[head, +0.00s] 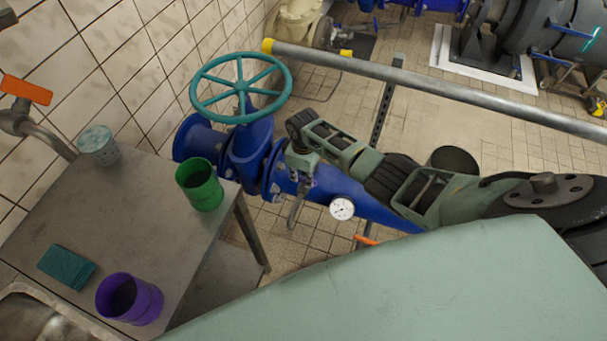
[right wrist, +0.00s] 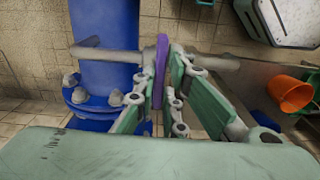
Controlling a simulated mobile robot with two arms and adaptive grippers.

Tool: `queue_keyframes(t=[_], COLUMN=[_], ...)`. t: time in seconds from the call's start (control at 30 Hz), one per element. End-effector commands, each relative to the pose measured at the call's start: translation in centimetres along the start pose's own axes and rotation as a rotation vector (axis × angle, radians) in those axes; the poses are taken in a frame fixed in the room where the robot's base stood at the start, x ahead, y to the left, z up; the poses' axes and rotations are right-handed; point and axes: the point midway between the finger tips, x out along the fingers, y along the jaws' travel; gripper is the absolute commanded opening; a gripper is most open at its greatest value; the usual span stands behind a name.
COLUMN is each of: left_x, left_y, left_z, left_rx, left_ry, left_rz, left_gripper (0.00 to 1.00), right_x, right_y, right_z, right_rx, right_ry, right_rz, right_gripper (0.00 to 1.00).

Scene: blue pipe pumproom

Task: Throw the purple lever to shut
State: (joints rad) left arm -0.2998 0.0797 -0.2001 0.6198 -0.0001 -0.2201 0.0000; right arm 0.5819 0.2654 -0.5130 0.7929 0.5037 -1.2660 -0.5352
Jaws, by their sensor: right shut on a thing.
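The purple lever (right wrist: 161,66) shows in the right wrist view, upright in the picture, between the fingers of my right gripper (right wrist: 164,84). The fingers are shut on it. Its lower part is partly hidden by the fingers. A grey pipe or rod runs crosswise behind the lever, next to a blue flanged pipe (right wrist: 105,45). In the head view my right gripper (head: 299,180) reaches down beside the blue pipe, and the lever cannot be clearly made out there. My left gripper is not in view.
A blue valve with a teal handwheel (head: 241,88) stands left of the gripper, with a gauge (head: 342,208) to its right. A metal table (head: 140,215) holds cups and a sponge. A grey rail (head: 440,88) crosses behind. An orange bucket (right wrist: 291,93) stands to the right.

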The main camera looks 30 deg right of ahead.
Motion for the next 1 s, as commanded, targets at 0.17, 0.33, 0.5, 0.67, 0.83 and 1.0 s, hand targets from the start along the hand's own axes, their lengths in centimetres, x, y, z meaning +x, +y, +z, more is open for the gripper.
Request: queue_keyframes(t=[0.17,0.33,0.5,0.67,0.83,1.0], left_x=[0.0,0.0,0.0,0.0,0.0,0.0], left_y=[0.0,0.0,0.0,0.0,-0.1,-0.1], left_z=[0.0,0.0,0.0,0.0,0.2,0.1], left_rx=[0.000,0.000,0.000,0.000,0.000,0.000], left_ry=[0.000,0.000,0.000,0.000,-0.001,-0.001], left_rz=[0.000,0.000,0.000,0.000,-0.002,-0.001], left_gripper=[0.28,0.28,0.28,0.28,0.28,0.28], right_x=[-0.1,-0.1,-0.1,0.0,-0.1,-1.5], right_y=[0.1,0.1,0.1,0.1,0.1,0.2], right_z=[0.0,0.0,0.0,0.0,0.0,-0.1], right_rx=[0.008,0.008,0.005,0.003,0.002,0.002], right_ry=[0.002,0.002,0.002,0.002,0.002,0.004], right_rz=[0.001,0.001,0.001,0.000,0.001,0.002], right_gripper=[0.00,0.14,0.28,0.28,0.28,0.28])
